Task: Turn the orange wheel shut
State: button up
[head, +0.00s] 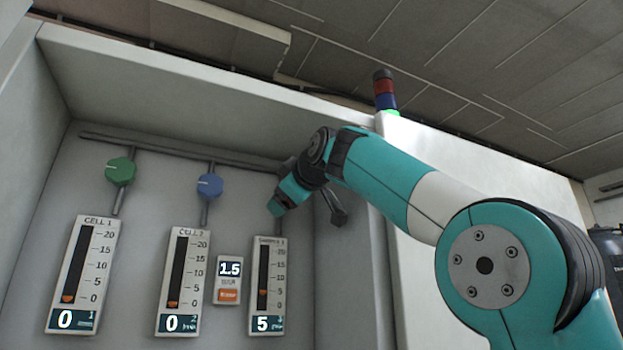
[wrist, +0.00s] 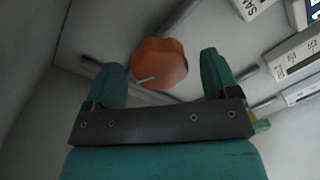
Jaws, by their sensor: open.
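The orange wheel (wrist: 160,62) shows in the wrist view as a faceted knob with a pale mark on its face. My gripper (wrist: 161,72) is open, with one teal finger on each side of the wheel in that view and a gap on both sides. I cannot tell how deep the fingers reach around it. In the head view my gripper (head: 278,206) is at the wall above the third gauge (head: 268,286), and the orange wheel is hidden behind it. The third gauge reads 5.
A green wheel (head: 120,171) and a blue wheel (head: 209,186) sit on pipes to the left, above the CELL 1 gauge (head: 80,275) and CELL 2 gauge (head: 183,282), both reading 0. A small box (head: 227,281) shows 1.5. A cabinet side wall (head: 350,270) stands close right of my gripper.

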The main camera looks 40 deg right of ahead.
jog(key=v, duration=1.4)
jog(key=shift+p, duration=0.45)
